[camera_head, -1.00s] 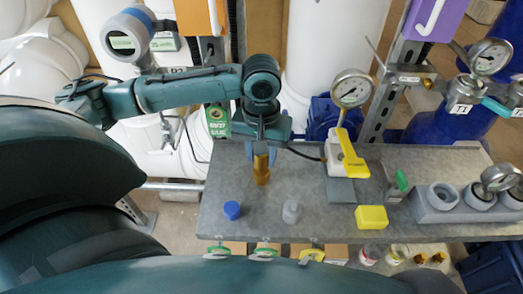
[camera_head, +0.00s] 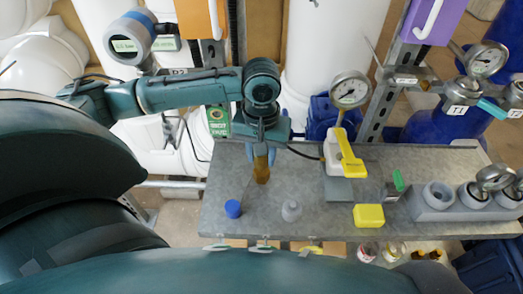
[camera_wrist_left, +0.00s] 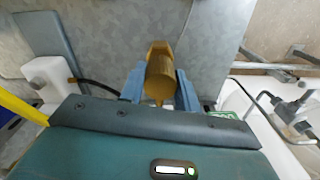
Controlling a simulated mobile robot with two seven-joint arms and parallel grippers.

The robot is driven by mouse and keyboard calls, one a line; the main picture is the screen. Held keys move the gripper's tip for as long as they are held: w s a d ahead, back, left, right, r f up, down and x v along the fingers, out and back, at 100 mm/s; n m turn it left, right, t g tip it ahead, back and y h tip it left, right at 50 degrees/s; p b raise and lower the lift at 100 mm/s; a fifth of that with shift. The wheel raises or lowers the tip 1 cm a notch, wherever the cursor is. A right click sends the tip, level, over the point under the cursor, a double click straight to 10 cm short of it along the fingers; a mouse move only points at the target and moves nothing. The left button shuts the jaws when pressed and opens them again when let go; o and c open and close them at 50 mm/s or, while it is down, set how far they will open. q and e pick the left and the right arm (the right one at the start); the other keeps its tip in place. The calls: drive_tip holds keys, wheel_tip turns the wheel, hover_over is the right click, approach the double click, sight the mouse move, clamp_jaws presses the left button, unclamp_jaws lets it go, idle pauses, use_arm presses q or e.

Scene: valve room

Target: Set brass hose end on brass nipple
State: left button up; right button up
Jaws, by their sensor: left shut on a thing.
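In the head view my left gripper (camera_head: 261,160) points down over the grey bench, with its blue fingers closed around a brass piece (camera_head: 262,172), which appears to be the brass hose end. In the left wrist view the gripper (camera_wrist_left: 160,90) is shut on the brass cylinder (camera_wrist_left: 160,78), with a wider brass part (camera_wrist_left: 160,49) beyond it. I cannot tell whether that part is the brass nipple or belongs to the held piece. A black hose (camera_wrist_left: 97,84) runs from a white block towards the gripper and passes out of sight. My right gripper is not in view.
A yellow-handled valve (camera_head: 349,160) with a gauge (camera_head: 350,90) stands right of the gripper. A grey holder (camera_head: 425,213) sits at the right.

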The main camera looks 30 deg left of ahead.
use_arm(q)
drive_tip(key=shift+f+p, duration=0.75)
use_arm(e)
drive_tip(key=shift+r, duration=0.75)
use_arm(q)
drive_tip(key=shift+f, duration=0.2)
drive_tip(key=o, duration=0.9)
wheel_tip(320, 180, up, 13)
drive_tip(key=shift+p, duration=0.4)
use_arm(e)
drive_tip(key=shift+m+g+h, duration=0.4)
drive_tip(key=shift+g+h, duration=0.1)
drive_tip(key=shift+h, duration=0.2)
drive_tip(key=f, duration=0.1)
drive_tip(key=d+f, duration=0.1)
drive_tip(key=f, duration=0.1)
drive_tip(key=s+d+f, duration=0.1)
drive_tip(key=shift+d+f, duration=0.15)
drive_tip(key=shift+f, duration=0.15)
